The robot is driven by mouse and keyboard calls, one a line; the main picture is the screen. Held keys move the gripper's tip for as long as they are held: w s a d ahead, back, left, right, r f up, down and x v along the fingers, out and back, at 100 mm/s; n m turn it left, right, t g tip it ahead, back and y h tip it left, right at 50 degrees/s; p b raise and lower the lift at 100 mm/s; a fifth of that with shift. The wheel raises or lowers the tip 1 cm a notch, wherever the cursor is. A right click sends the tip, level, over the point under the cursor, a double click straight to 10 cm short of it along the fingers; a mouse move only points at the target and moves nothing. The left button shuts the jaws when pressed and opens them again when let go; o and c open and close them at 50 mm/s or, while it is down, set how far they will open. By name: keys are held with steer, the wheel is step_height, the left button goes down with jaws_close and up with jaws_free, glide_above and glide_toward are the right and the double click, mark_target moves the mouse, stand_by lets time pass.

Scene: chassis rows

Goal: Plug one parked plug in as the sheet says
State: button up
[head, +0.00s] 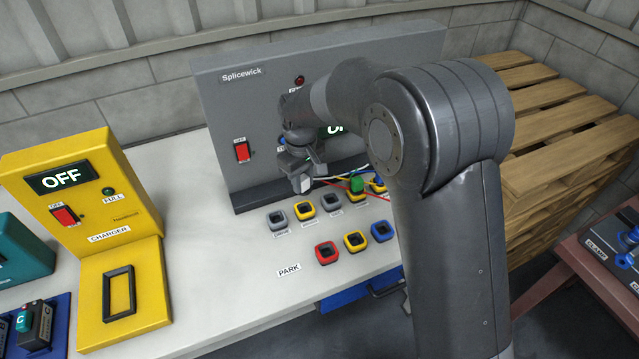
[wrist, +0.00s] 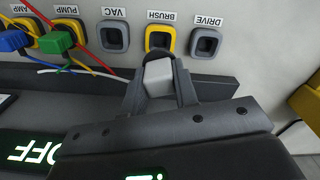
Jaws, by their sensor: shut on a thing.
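My gripper (head: 304,180) is shut on a pale grey plug (wrist: 158,77), which points toward the yellow-rimmed BRUSH socket (wrist: 160,38). The plug looks apart from that socket, and their height gap is hard to judge. The grey DRIVE socket (wrist: 206,42) and grey VAC socket (wrist: 115,37) beside it are empty. A green plug (wrist: 56,44) sits in a PUMP socket and a blue plug (wrist: 12,40) in the socket beyond. The PARK area holds a red socket (head: 326,252), a yellow one (head: 355,241) and a blue one (head: 382,230), all empty-looking. No instruction sheet is readable.
The grey Splicewick panel (head: 222,112) stands behind the sockets, with a red switch (head: 242,151). A yellow charger (head: 85,205) reading OFF stands left. Red, blue, yellow and white wires (wrist: 95,60) run near the gripper. Pallets (head: 560,110) are at the right.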

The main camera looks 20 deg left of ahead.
mark_target(304, 193)
steer(key=shift+f, duration=2.35)
steer(key=shift+f, duration=1.25)
steer(key=o, duration=1.1)
steer(key=shift+c, duration=0.2)
step_height(304, 193, up, 11)
steer(key=shift+f, duration=0.15)
